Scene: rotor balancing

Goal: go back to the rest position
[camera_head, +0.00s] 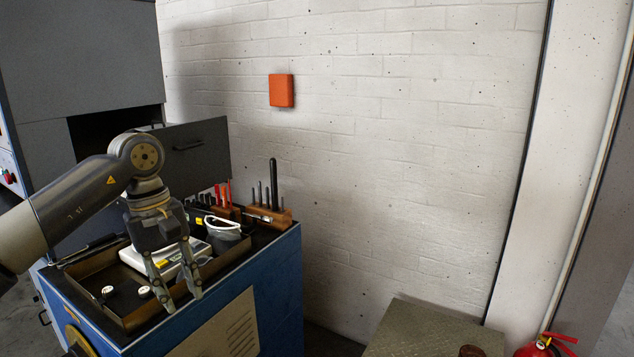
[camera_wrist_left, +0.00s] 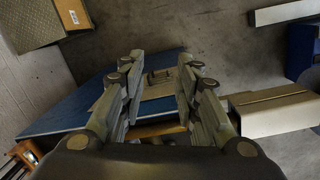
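My left gripper (camera_head: 181,292) hangs fingers down over the front right corner of the tray on the blue cabinet in the head view. Its fingers are apart, and no object shows between them. In the left wrist view the fingers (camera_wrist_left: 158,75) are also spread, with only the blue cabinet side (camera_wrist_left: 75,112) and the floor behind them. My right gripper is not in either view.
A brown tray (camera_head: 92,272) with white knobs, a white scale (camera_head: 133,259), a grey cup (camera_head: 222,230) and tool racks (camera_head: 268,215) crowd the cabinet top (camera_head: 262,240). A fire extinguisher (camera_head: 540,347) and metal box (camera_head: 425,325) stand at right.

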